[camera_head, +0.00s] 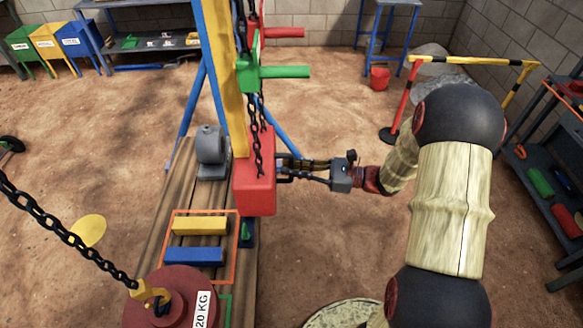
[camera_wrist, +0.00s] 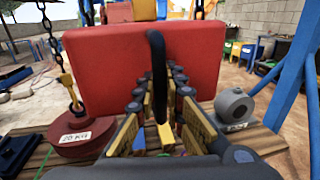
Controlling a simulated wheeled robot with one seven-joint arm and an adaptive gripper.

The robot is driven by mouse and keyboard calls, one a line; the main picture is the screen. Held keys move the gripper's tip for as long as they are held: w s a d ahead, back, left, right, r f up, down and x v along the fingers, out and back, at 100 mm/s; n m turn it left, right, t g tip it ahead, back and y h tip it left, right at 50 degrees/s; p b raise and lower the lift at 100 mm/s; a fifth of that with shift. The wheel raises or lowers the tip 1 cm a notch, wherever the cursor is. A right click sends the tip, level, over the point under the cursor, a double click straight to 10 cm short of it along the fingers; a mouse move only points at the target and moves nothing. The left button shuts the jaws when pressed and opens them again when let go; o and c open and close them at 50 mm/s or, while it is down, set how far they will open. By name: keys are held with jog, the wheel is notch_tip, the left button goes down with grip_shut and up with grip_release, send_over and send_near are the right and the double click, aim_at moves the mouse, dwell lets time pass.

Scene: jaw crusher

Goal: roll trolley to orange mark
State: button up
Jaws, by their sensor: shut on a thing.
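A red block (camera_head: 254,180) stands under the yellow and blue beam (camera_head: 225,75), at the centre of the head view; it fills the upper middle of the wrist view (camera_wrist: 90,70). I take it as the trolley's body, but cannot be sure. My gripper (camera_head: 284,168) reaches it from the right. In the wrist view, the fingers close around a black upright handle (camera_wrist: 157,60) on the block's near face. An orange outline (camera_head: 237,250) lies on the wooden deck, around a yellow bar (camera_head: 200,226) and a blue bar (camera_head: 194,256). I cannot tell whether it is the task's orange mark.
A red 20 KG weight (camera_head: 165,300) with a chain (camera_head: 60,235) is at the lower left. A grey machine part (camera_head: 211,150) sits on the wooden deck. Black chains hang in front of the red block. A yellow-black barrier (camera_head: 470,61) stands behind my arm. Open sandy floor lies beyond.

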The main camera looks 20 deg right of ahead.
grip_shut()
dwell(0.3)
jog(key=w+d, duration=0.3)
jog(key=w, duration=0.6)
jog(key=w+d+p, duration=0.1)
jog(key=w+d, duration=0.2)
jog(key=w, duration=0.7)
jog(key=w+d+p, duration=0.1)
jog(key=w+d, duration=0.2)
jog(key=w, duration=0.7)
jog(key=shift+w+d, duration=0.2)
jog(key=shift+d, duration=0.15)
jog(key=shift+f, duration=0.1)
jog(key=shift+o, duration=2.3)
grip_release()
jog(key=shift+s, duration=0.1)
jog(key=shift+o, duration=1.1)
jog(key=v, duration=1.2)
